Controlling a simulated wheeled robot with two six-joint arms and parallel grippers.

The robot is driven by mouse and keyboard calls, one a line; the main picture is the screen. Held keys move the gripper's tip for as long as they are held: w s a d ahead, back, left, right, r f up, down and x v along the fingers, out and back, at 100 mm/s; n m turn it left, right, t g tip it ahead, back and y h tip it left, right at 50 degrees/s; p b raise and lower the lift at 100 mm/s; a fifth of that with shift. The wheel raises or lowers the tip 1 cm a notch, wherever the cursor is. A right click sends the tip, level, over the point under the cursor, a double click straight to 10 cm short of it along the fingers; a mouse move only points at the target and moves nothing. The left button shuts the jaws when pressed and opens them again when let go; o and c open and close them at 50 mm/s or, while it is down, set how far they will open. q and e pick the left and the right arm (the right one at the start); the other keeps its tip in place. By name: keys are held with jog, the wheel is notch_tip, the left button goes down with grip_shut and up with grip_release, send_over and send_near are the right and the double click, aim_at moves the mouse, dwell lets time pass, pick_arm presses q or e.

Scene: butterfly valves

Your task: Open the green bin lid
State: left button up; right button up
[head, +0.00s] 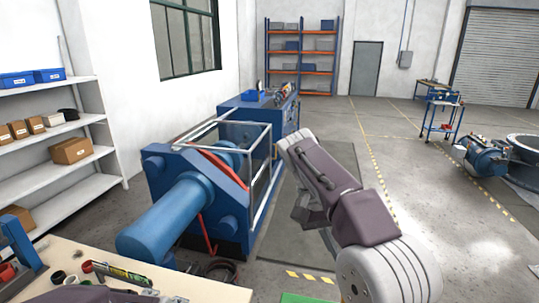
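A small green patch (302,298) shows at the bottom edge, left of the base of my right arm. It may be the green bin's lid, but only a sliver is in frame, so I cannot tell whether it is open or shut. My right arm rises from the bottom right with its link pointing up and to the left. No fingers of my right gripper can be made out. My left gripper is not in view; only a dark piece, perhaps of my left arm, shows at the bottom left edge.
A workbench (215,290) with a marker-like tube (117,273) and small parts is at the lower left. A large blue machine (235,215) stands behind it. White shelves (60,180) with boxes line the left wall. Open grey floor lies right of my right arm.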

jog(key=s+d+f+y+b, duration=0.1)
jog(key=s+d+f+b, duration=0.2)
jog(key=f, duration=0.7)
jog(key=s+d+f+y+b, duration=0.1)
jog(key=s+f+b, duration=0.35)
jog(key=f, duration=0.55)
jog(key=s+a+f+n+t+y, duration=0.1)
jog(key=s+a+f+n, duration=0.1)
jog(key=f, duration=0.5)
jog(key=s+a+f+n+t+y, duration=0.1)
jog(key=s+a+f+t+y, duration=0.1)
jog(key=f, duration=0.5)
jog(key=shift+s+f+n+b, duration=0.15)
jog(key=shift+f+n+b, duration=0.1)
jog(key=shift+n+b, duration=0.15)
jog(key=shift+c, duration=0.5)
grip_shut()
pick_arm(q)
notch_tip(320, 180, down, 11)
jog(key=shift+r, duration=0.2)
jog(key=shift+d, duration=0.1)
